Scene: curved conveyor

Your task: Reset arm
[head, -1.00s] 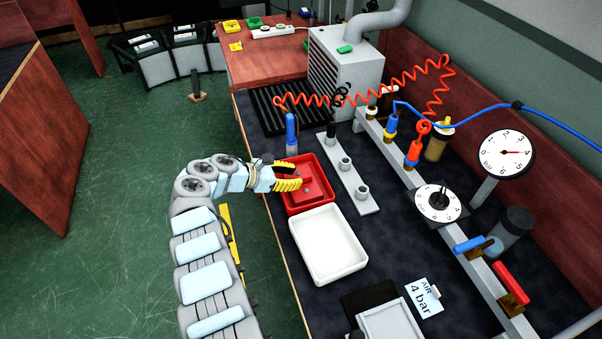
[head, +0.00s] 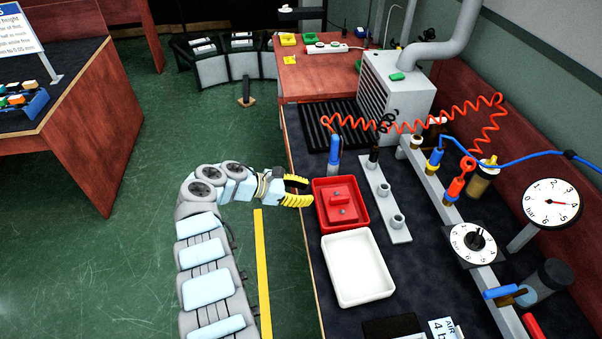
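My gripper (head: 297,191) has yellow-padded fingers and is at the left edge of the red tray, beside the bench's long edge. Its two fingers are apart, and I see nothing between them. The red tray (head: 321,213) sits on the dark bench top. A red block-like part (head: 342,204) with small grey spots lies in it. My arm comes up from the bottom of the view, over the green floor, and bends right towards the tray.
A white tray (head: 334,275) stands in front of the red one. A grey rail with posts (head: 384,195), a blue-handled tool (head: 334,150), coiled red hose (head: 405,126) and gauges (head: 551,203) stand further right and back. Green floor (head: 130,255) lies open to the left.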

